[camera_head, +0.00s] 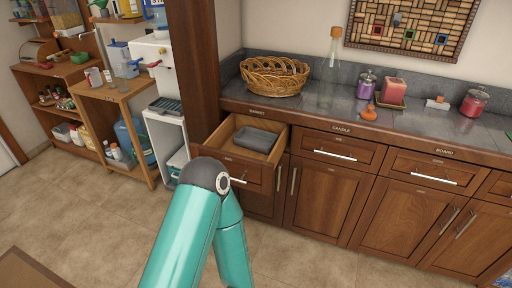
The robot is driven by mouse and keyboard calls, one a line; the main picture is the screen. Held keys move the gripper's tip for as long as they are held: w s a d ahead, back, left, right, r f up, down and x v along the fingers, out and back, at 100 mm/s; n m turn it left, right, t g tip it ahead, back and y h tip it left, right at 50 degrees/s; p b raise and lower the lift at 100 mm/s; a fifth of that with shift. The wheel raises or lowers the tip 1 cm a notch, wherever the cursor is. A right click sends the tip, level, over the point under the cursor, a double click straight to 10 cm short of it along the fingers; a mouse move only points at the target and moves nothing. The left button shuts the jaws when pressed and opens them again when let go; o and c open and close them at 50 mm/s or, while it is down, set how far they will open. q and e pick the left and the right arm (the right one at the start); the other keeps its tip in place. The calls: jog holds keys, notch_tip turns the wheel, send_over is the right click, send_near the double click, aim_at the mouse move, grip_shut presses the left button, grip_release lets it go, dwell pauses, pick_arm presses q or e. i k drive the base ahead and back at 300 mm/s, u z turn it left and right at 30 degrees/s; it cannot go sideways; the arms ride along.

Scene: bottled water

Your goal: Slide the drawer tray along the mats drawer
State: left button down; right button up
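A wooden drawer (237,131) under the left end of the counter is pulled out. A small dark grey tray (257,139) lies inside it, towards its right side, with bare drawer floor to its left. The drawer's front is partly hidden behind the elbow of one of my teal arms, and a bit of its handle shows beside the elbow. I see no label that reads mats; the one above this drawer looks like "basket". Neither of my grippers shows in this view.
The counter (312,111) carries a wicker basket (274,77), a clear bottle (331,57), candles and jars. Closed drawers, one (342,150) labelled candle, lie to the right. A water dispenser (156,58) and shelves stand left. Open floor (90,215) lies in front.

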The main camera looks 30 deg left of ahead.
aim_at(261, 142)
jog(key=u, duration=0.55)
jog(key=i, duration=1)
